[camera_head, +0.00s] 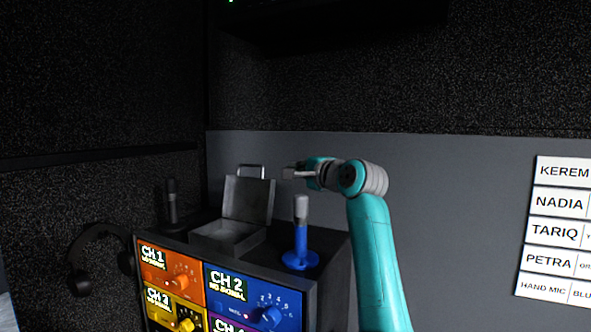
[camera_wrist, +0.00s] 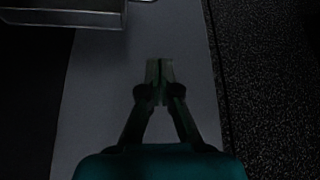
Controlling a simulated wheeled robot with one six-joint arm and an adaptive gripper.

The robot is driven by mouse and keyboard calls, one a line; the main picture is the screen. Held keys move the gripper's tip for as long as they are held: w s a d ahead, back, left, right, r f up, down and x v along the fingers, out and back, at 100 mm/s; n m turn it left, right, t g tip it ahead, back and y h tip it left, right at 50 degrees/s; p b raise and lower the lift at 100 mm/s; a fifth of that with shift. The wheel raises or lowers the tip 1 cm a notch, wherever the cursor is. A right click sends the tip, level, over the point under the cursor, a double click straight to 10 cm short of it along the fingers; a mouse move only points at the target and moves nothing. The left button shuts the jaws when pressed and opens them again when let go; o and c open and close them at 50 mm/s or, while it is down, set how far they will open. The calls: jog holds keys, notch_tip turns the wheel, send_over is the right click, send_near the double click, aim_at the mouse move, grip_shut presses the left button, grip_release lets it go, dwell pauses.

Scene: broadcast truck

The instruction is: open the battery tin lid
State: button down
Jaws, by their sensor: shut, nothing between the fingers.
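The battery tin (camera_head: 229,236) is a grey metal box on top of the dark rack unit. Its lid (camera_head: 248,200) stands raised, roughly upright at the back of the box, with a handle loop at its top edge. My gripper (camera_head: 289,172) is shut and empty, above and to the right of the lid, apart from it in the head view. In the wrist view the shut fingertips (camera_wrist: 160,62) show against the grey wall. A grey metal edge, probably part of the tin (camera_wrist: 65,12), shows at the upper left there.
A blue microphone on a round base (camera_head: 301,240) stands right of the tin. A black microphone (camera_head: 171,205) stands at its left. Headphones (camera_head: 100,255) hang further left. Coloured channel panels (camera_head: 254,295) face the front. Name labels (camera_head: 556,230) are on the right wall.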

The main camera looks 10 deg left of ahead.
jog(key=w+a, duration=0.2)
jog(key=a, duration=0.4)
jog(key=shift+a, duration=0.25)
dwell(0.5)
